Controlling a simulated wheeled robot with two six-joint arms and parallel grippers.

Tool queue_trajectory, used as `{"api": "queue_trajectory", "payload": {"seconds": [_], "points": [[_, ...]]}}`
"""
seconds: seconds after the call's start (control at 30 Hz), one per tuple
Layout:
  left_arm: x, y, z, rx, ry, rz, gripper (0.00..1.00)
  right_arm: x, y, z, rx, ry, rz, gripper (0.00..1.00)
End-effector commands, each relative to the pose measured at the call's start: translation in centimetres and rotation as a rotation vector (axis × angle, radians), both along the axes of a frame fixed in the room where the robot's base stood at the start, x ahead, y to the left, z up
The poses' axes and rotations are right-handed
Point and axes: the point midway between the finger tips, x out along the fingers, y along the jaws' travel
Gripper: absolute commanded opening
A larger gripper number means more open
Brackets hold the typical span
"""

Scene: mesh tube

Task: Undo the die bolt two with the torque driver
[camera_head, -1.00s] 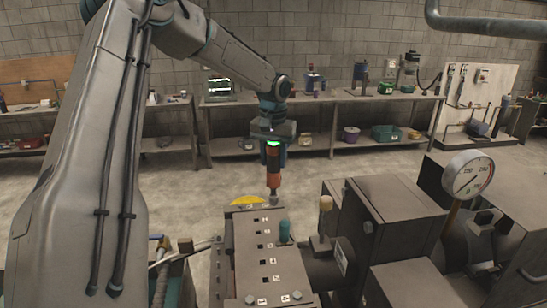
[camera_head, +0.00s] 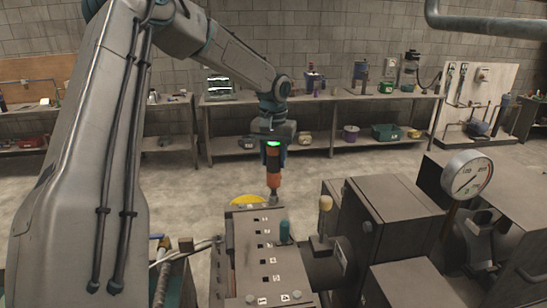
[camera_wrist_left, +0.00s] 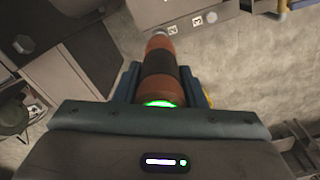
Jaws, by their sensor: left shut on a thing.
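My left gripper (camera_head: 273,150) is shut on the torque driver (camera_head: 273,180), an orange and black tool with a green light at its top. The driver points down, its tip at the far end of the die block (camera_head: 262,262), near a numbered label. The left wrist view shows the driver (camera_wrist_left: 160,70) between the blue fingers of my left gripper (camera_wrist_left: 160,88), its tip beside the labelled block. Bolts (camera_head: 297,296) show at the block's near end. I cannot tell whether the driver tip touches a bolt, or which bolt is number two. My right gripper is out of view.
A teal peg (camera_head: 284,230) stands at the block's right edge. A yellow disc (camera_head: 247,201) lies behind the block. Shelves (camera_head: 320,98) line the back wall.

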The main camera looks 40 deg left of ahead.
Motion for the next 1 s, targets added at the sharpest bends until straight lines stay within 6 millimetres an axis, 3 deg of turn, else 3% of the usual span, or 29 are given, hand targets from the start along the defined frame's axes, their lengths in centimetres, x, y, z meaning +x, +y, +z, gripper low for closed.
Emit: {"api": "queue_trajectory", "payload": {"seconds": [1.0], "points": [[0.05,0.01,-0.64,0.001,-0.002,0.000,0.10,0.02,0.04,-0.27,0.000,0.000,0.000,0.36]]}}
